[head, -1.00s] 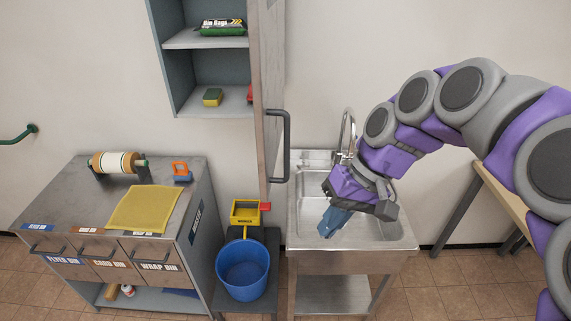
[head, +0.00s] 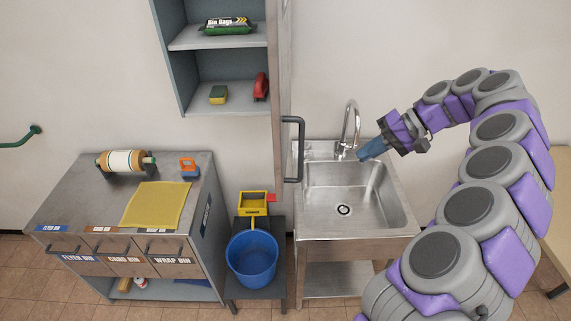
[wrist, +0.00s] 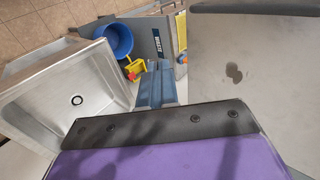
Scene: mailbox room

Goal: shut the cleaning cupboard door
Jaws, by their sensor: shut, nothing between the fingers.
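The cleaning cupboard (head: 176,60) is on the wall at the upper middle of the head view. Its door (head: 279,95) stands open, seen nearly edge-on, with a dark grey bar handle (head: 299,150) on its right face. In the wrist view a grey panel, apparently the door (wrist: 245,75), fills the upper right, with a dark bar (wrist: 255,8) along the top edge. My gripper (head: 362,155) is to the right of the handle, above the back of the sink and apart from the door. Its blue fingers are together and empty; they also show in the wrist view (wrist: 155,88).
A steel sink (head: 388,238) with a tap (head: 351,125) stands below my gripper. A blue bucket (head: 252,262) and a yellow caddy (head: 253,203) stand left of it. A drawer bench (head: 75,190) is further left. The cupboard shelves hold bin bags (head: 228,26), a sponge (head: 218,95) and a red item (head: 261,86).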

